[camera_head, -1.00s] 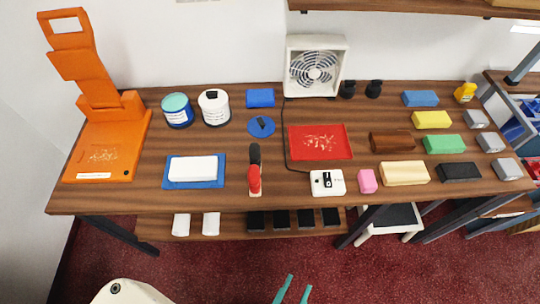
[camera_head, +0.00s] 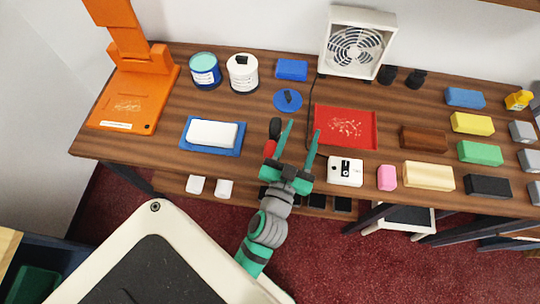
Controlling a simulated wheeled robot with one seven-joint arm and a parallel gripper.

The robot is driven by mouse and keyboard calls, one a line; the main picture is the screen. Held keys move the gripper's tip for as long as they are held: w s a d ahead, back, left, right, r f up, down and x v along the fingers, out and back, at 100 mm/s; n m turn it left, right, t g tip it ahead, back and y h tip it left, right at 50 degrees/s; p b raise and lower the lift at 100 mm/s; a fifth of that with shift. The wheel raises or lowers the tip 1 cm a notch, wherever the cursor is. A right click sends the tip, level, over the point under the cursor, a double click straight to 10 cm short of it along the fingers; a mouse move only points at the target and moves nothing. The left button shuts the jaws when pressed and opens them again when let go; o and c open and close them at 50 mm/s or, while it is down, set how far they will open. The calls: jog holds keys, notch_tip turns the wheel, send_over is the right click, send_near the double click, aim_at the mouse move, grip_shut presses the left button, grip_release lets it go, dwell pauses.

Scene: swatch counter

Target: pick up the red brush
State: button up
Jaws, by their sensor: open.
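The red brush (camera_head: 270,147) lies near the front of the wooden counter, its black end (camera_head: 275,128) pointing to the back. Its front part is hidden behind my gripper. My gripper (camera_head: 301,136) is open and empty, with two green fingers reaching out over the counter's front edge. The left finger is close to the brush's right side in the picture. The right finger is over bare wood, left of the white switch box. I cannot tell the gripper's height above the counter, or whether it touches the brush.
A blue mat (camera_head: 184,144) with a white block (camera_head: 213,133) lies to the left. A red tray (camera_head: 370,116) and a white switch box (camera_head: 346,171) are to the right. A blue disc (camera_head: 280,104) lies behind the brush. Coloured blocks fill the right side.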

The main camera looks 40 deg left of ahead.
jog(key=w+a+r+n+g+y, duration=0.2)
jog(key=a+r+n+g+y, duration=0.3)
jog(key=a+r+n+y, duration=0.9)
jog(key=s+a+r+n+g+h, duration=0.2)
jog(key=s+a+r+n+g, duration=0.3)
jog(key=s+a+n+g, duration=0.55)
jog(key=n+g+h, duration=0.2)
jog(key=n+h, duration=1.3)
jog(key=h, duration=0.3)
send_over(268, 150)
notch_tip(268, 150, down, 17)
jog(key=shift+a+f, duration=0.1)
jog(key=shift+d+f, duration=0.2)
jog(key=shift+n, duration=0.25)
notch_tip(268, 150, down, 5)
jog(key=shift+r, duration=0.1)
jog(key=shift+w+f, duration=0.2)
jog(key=shift+f, duration=1.2)
jog(key=shift+w+f, duration=0.15)
jog(key=shift+f, duration=1.2)
